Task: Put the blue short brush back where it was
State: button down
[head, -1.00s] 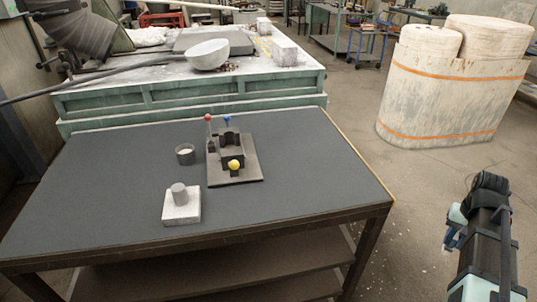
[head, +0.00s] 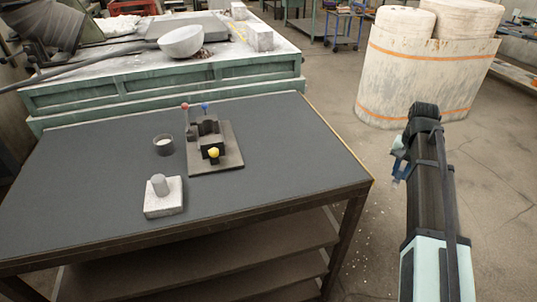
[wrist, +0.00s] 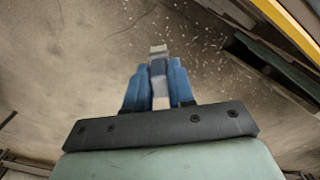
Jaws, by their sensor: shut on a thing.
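My gripper (wrist: 160,88) is shut on a short, narrow thing with a pale end and a grey-blue middle, which appears to be the blue short brush (wrist: 158,52). It sticks out past the blue fingers, over bare floor. In the head view my gripper (head: 399,172) is off the right side of the table, and the held thing is too small to make out there. A dark stand (head: 228,158) on the table carries a red-knobbed piece (head: 185,106), a blue-knobbed piece (head: 205,106) and a yellow-knobbed piece (head: 214,153).
A dark cup with pale contents (head: 163,146) stands left of the stand. A pale block with a cylinder on top (head: 163,200) is nearer the front. The table's (head: 90,180) right edge lies between my gripper and the stand. The left tabletop is clear.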

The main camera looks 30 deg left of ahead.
jog(key=shift+m, duration=0.3)
jog(key=w+a+r, duration=0.1)
jog(key=a+r, duration=0.2)
jog(key=a, duration=0.6)
jog(key=w+a+r, duration=0.1)
jog(key=a+r, duration=0.2)
jog(key=a, duration=0.6)
jog(key=w+a+r, duration=0.1)
jog(key=a+r, duration=0.2)
jog(key=a, duration=0.6)
jog(key=shift+w+r, duration=0.25)
jog(key=shift+r, duration=0.15)
jog(key=s+a+r+n, duration=0.3)
jog(key=s+a+n, duration=0.3)
jog(key=s+a, duration=1.3)
jog(key=s+a+r+n, duration=0.3)
jog(key=s+a+n, duration=0.2)
jog(key=s+a, duration=1.35)
jog(key=shift+d+f, duration=0.1)
jog(key=shift+f, duration=4.25)
jog(key=shift+f, duration=0.15)
